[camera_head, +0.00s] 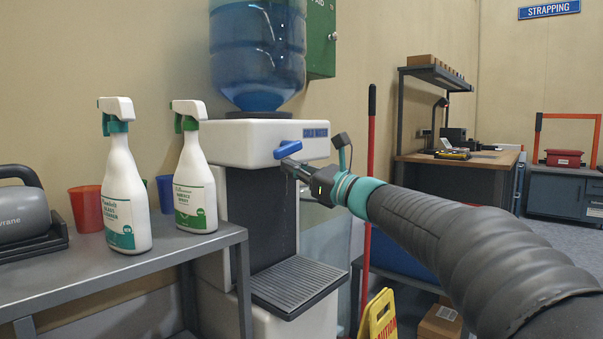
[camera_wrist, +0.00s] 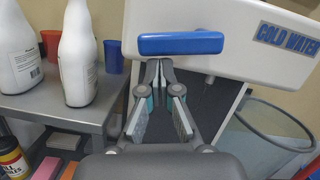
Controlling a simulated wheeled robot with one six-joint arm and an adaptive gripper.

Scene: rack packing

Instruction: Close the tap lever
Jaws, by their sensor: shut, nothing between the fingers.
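The blue tap lever (camera_head: 288,149) is on the front of the white water dispenser (camera_head: 235,142), beside the "COLD WATER" label. In the wrist view the lever (camera_wrist: 180,43) lies nearly level across the dispenser's white front (camera_wrist: 222,15). My gripper (camera_head: 288,165) reaches in from the right, with its tips just below the lever. In the wrist view the fingers of my gripper (camera_wrist: 158,66) are together and empty, close under the lever's left half. I cannot tell whether they touch it.
A grey drip tray (camera_head: 297,284) juts out below the tap. A grey table (camera_head: 165,262) on the left holds two spray bottles (camera_head: 124,190) (camera_head: 194,185), a red cup (camera_head: 86,209) and a blue cup (camera_head: 165,193). A yellow caution sign (camera_head: 379,318) stands low in front.

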